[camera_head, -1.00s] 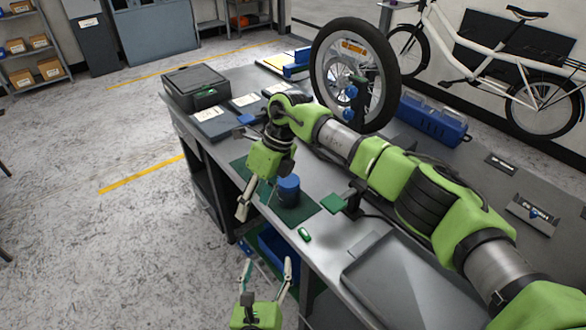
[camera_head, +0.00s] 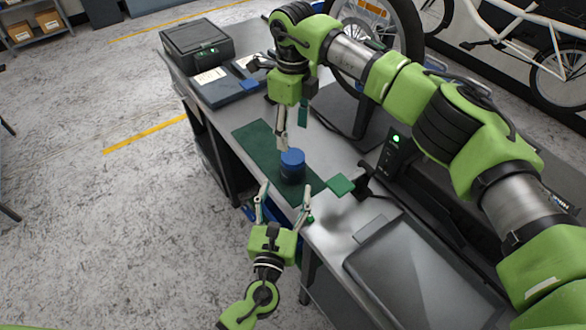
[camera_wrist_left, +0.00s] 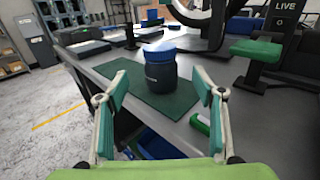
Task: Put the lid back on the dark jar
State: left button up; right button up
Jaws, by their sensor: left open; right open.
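The dark jar (camera_head: 292,173) stands upright on the green mat (camera_head: 262,147). The blue lid (camera_head: 292,157) sits on top of the jar; the wrist view shows the lid (camera_wrist_left: 160,52) over the jar's mouth, but I cannot tell if it is fully seated. My left gripper (camera_head: 284,190) is open and empty, its fingers at the mat's near end, in front of the jar and pointing at it. In the left wrist view the jar (camera_wrist_left: 159,77) appears between and beyond the fingers. My right gripper (camera_head: 292,132) is open and empty, just above and behind the lid.
A grey tray (camera_head: 415,275) lies at the bench's near right. A green pad (camera_head: 340,186) on a stand is right of the jar. A black case (camera_head: 197,46) and flat boxes are at the far left. A wheel (camera_head: 375,30) stands behind my right arm. A small green item (camera_wrist_left: 200,123) lies near the bench edge.

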aim_at(291, 169)
pick_arm(q)
jog(key=w, duration=0.3)
jog(key=w+d, duration=0.1)
jog(key=w, duration=0.3)
jog(key=w+d, duration=0.1)
jog(key=w, duration=0.2)
jog(key=shift+w, duration=0.2)
grip_shut()
pick_arm(e)
jog(key=n, duration=0.5)
jog(key=shift+s+a, duration=0.1)
jog(key=n, duration=0.4)
jog(key=shift+f, duration=4)
